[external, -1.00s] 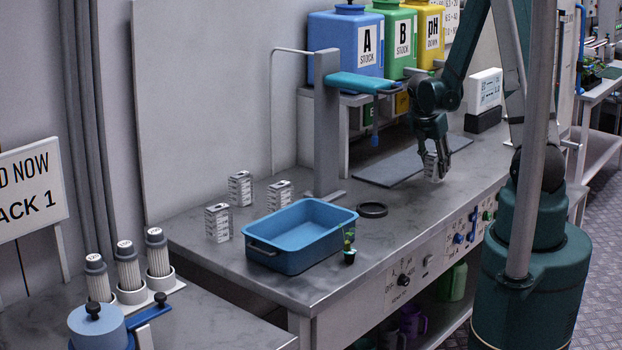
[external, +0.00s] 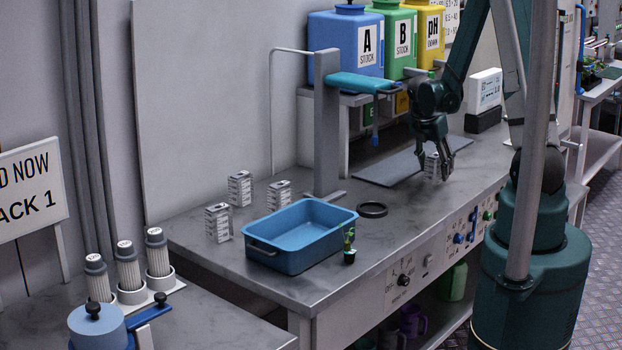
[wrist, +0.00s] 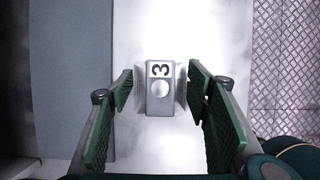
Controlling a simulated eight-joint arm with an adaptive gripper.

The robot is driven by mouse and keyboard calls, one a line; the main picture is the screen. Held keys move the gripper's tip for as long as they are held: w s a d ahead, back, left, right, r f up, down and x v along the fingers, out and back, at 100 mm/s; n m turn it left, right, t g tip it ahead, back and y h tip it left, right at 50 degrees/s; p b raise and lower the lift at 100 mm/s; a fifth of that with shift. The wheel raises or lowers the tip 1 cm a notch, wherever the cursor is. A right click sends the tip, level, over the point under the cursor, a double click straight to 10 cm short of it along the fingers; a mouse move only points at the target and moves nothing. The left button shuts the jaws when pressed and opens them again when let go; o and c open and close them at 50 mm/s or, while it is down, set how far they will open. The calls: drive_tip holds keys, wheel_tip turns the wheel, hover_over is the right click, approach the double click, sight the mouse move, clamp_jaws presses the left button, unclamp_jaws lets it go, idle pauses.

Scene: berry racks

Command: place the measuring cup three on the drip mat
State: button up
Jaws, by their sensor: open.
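The measuring cup three (wrist: 160,101) is a small grey block-like cup with a "3" and a round opening on top. It stands on the bench just beside the drip mat, and also shows in the external view (external: 432,165). My gripper (wrist: 158,92) is open, with one green finger on each side of the cup and a gap on both sides. In the external view my gripper (external: 434,163) points down around the cup, partly hiding it. The drip mat (external: 384,170) is a flat dark grey sheet, seen left of the cup in the wrist view (wrist: 72,85).
A black ring (external: 372,209) and a small plant (external: 349,248) are near the tray. The mat's surface looks clear.

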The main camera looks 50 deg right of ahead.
drive_tip(key=shift+r, duration=0.1)
drive_tip(key=p+v, duration=0.1)
drive_tip(key=v, duration=1.1)
drive_tip(key=shift+p, duration=0.3)
